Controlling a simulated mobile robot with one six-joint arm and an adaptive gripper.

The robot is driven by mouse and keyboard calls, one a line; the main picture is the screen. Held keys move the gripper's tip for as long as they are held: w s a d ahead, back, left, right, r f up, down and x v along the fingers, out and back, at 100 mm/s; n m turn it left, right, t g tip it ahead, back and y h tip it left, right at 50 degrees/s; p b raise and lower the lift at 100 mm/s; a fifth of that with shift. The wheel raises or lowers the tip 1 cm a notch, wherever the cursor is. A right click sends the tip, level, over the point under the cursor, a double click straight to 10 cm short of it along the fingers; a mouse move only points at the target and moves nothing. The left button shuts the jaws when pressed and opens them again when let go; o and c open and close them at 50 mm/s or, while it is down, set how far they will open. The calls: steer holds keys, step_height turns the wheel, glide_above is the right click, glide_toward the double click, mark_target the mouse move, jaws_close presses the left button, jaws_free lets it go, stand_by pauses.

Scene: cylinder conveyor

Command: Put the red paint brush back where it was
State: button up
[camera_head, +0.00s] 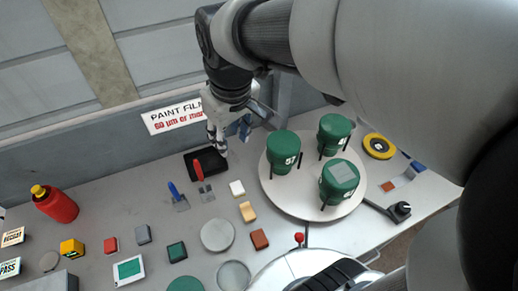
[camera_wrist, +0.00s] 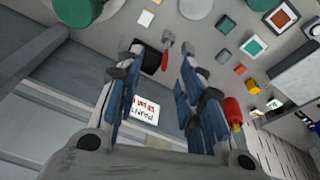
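A red-handled tool with a flat grey end (camera_head: 198,170), likely the red paint brush, lies by the black tray (camera_head: 190,159) on the grey table. Its red part shows between my fingers in the wrist view (camera_wrist: 165,60). My gripper (camera_head: 231,139) is above the back of the table, over the tray, near the wall. In the wrist view my gripper (camera_wrist: 160,66) has its two blue-padded fingers wide apart with nothing held between them. A blue-handled tool (camera_head: 173,190) lies left of the red one. I cannot tell whether the red handle touches the tray.
A white round plate (camera_head: 312,207) carries three green cylinders to the right. Small coloured blocks, including a yellow one (camera_head: 248,211), and discs lie in front. A red bottle (camera_head: 57,205) stands at left. A paint film sign (camera_head: 172,117) is on the wall behind.

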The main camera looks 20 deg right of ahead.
steer(key=s+d+m+t, duration=0.1)
steer(key=s+d+m, duration=0.2)
steer(key=s, duration=1.1)
steer(key=shift+s+m+t, duration=0.3)
steer(key=shift+s+t, duration=0.1)
